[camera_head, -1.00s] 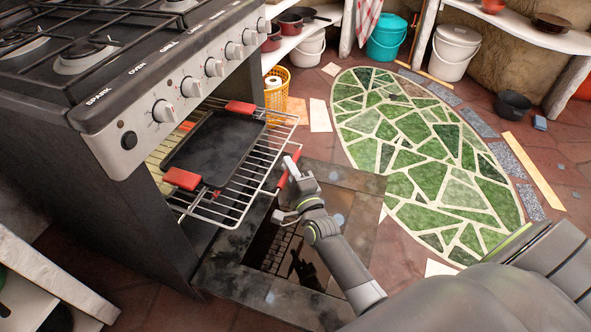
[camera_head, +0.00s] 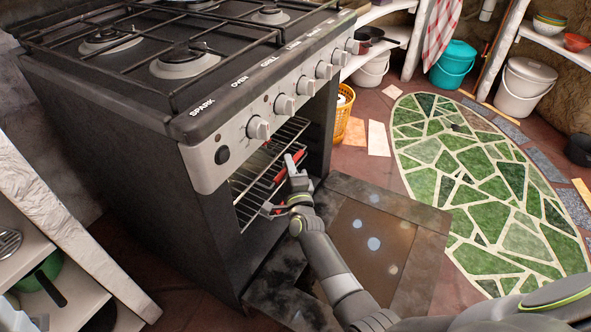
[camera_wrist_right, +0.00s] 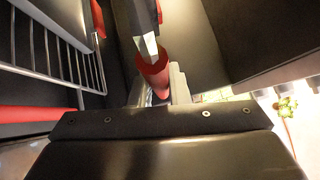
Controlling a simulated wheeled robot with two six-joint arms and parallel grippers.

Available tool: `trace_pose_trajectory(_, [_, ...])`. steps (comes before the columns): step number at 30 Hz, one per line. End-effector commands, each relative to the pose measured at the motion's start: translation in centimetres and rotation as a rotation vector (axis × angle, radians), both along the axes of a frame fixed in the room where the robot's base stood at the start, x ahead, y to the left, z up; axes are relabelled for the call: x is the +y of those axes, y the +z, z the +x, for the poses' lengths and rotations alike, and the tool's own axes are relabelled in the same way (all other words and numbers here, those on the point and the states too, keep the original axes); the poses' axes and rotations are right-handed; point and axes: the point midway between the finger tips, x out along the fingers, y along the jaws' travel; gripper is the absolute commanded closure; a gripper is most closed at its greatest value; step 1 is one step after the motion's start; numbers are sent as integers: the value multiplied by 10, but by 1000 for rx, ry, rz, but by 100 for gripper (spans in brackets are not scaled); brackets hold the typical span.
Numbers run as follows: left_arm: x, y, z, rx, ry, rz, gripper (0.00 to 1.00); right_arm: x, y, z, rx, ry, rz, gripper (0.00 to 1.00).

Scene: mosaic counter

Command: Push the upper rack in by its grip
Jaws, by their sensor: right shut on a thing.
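The upper rack (camera_head: 245,207), a silver wire rack, sits mostly inside the oven, with its front edge near the opening. Its red grip (camera_head: 290,168) is at the front edge. My right gripper (camera_head: 281,188) is shut on the grip at the oven's mouth. In the right wrist view the red grip (camera_wrist_right: 153,74) is between the fingers, and rack wires (camera_wrist_right: 45,50) show at left. The dark pan on the rack is mostly hidden under the control panel. My left gripper is not in view.
The oven door (camera_head: 425,235) hangs open and low below my right arm. The stove's control panel (camera_head: 245,120) overhangs the opening. A green mosaic floor (camera_head: 480,180) lies to the right. A yellow basket (camera_head: 342,122) stands beside the stove.

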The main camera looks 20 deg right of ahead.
Motion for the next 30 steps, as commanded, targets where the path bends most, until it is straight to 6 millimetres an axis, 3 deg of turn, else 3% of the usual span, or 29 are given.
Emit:
trace_pose_trajectory(16, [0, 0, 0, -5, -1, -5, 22, 5, 0, 5, 3, 3, 1, 100])
trace_pose_trajectory(17, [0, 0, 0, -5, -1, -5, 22, 5, 0, 5, 3, 3, 1, 83])
trace_pose_trajectory(21, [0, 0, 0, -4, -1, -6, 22, 5, 0, 5, 2, 2, 1, 65])
trace_pose_trajectory(30, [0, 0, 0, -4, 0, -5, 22, 4, 0, 4, 1, 0, 0, 63])
